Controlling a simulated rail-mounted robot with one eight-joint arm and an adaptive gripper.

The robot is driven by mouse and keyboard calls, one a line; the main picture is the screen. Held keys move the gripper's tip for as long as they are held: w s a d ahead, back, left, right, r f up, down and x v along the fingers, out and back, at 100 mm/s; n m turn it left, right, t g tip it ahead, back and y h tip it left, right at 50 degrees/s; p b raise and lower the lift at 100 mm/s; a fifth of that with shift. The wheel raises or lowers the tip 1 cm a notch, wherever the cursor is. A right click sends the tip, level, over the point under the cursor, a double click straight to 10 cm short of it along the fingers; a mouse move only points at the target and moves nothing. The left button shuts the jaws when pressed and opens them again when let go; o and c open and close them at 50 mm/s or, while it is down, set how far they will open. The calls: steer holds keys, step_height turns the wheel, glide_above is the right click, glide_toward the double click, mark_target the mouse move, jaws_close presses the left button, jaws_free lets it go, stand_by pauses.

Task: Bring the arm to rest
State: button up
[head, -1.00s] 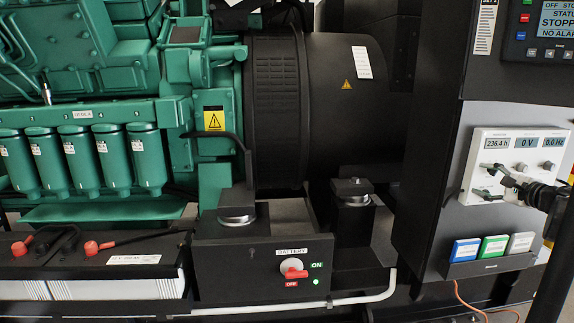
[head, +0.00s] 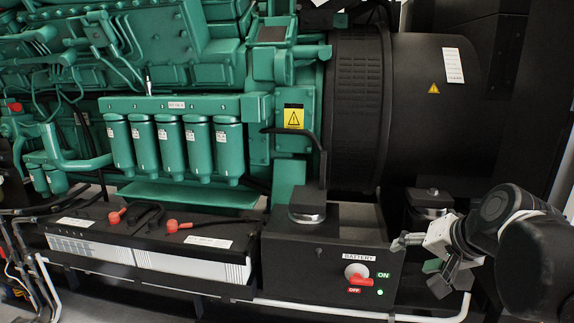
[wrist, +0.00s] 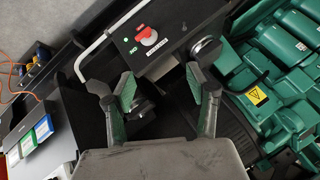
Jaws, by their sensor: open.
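My gripper (head: 420,258) is at the lower right of the head view, in front of the generator and to the right of the battery switch. Its jaws are open with nothing between them. In the wrist view my gripper (wrist: 160,95) shows its two fingers spread wide, with green pads. The black battery switch box (head: 325,262) carries a red switch handle (head: 362,281) and a lit green lamp beside ON. The same red handle (wrist: 148,37) appears beyond the fingers in the wrist view, apart from them.
The green engine (head: 190,50) and black generator (head: 410,110) fill the back. Batteries (head: 150,255) with red terminal caps stand at the lower left. A pale pipe (head: 330,309) runs along the front. Blue, green and grey modules (wrist: 38,132) show at the left of the wrist view.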

steer(key=s+a+f+n+h, duration=0.1)
steer(key=s+a+f+n, duration=0.1)
steer(key=s, duration=0.4)
steer(key=s+a+f+n+g, duration=0.1)
steer(key=s+a+f+n, duration=0.2)
steer(key=s, duration=0.4)
steer(key=shift+a+f+n+h, duration=0.4)
steer(key=shift+a+n, duration=0.1)
steer(key=shift+a, duration=0.15)
